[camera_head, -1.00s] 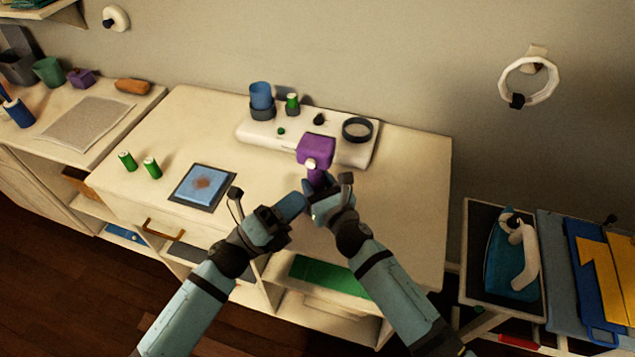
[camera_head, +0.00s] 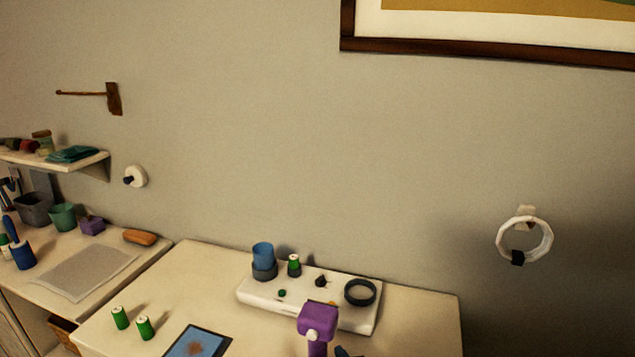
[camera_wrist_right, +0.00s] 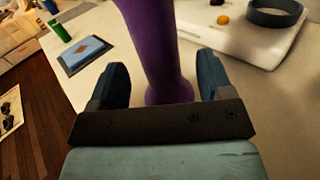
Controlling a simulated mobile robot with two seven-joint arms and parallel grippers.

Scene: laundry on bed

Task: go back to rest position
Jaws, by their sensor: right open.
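My right gripper (camera_wrist_right: 160,78) is open in the right wrist view, with one dark blue finger on each side. The stem of a purple device (camera_wrist_right: 150,40) shows between the fingers, with visible gaps on both sides. In the head view the purple device (camera_head: 318,318) stands upright at the front of the white tray, its lower end cut off by the frame. A small dark tip at the bottom edge beside it may be part of my gripper. My left gripper is out of view.
The white table (camera_head: 420,310) holds the white tray (camera_head: 255,298) with a blue cup (camera_head: 263,255) and a dark ring (camera_head: 360,292). A side counter (camera_head: 135,262) adjoins. A white ring (camera_head: 525,240) hangs on the wall.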

